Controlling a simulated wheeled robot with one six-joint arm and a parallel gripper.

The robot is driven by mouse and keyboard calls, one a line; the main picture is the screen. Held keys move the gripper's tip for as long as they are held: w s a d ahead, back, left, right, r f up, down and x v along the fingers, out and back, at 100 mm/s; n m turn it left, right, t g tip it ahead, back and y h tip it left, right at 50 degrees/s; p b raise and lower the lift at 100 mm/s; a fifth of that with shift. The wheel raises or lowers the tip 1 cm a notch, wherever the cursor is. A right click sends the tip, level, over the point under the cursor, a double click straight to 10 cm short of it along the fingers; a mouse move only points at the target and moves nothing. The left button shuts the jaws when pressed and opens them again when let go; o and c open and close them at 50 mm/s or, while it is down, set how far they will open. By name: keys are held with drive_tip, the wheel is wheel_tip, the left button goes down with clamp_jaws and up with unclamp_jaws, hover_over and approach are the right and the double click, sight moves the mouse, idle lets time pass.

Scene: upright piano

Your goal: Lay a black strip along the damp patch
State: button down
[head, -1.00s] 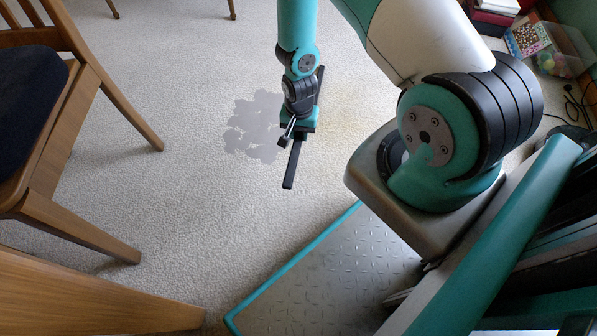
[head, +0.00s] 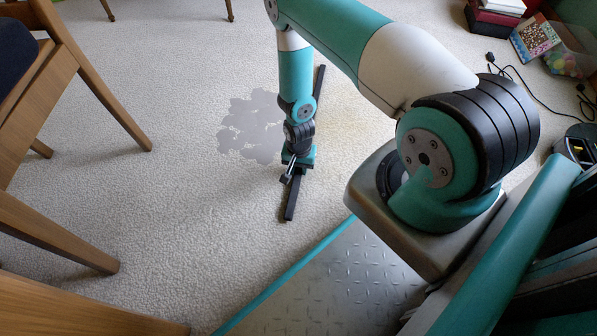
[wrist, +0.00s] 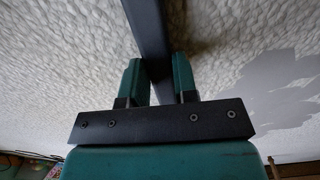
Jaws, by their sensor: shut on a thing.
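The damp patch (head: 255,127) is a grey, blotchy area on the pale carpet, left of my arm in the head view. It also shows at the right of the wrist view (wrist: 285,85). My gripper (head: 293,172) is shut on the black strip (head: 291,204). The strip is long and straight and runs up the picture to the right of the patch, with carpet between them. In the wrist view the strip (wrist: 148,30) passes between the two teal fingers (wrist: 160,82). My arm hides its middle part. I cannot tell whether the strip touches the carpet.
A wooden chair (head: 85,85) stands at the left, with wooden furniture (head: 80,295) at the lower left. The carpet around the patch is clear.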

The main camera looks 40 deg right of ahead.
drive_tip(key=shift+f, duration=0.15)
drive_tip(key=shift+f, duration=0.15)
drive_tip(key=c, duration=0.9)
unclamp_jaws()
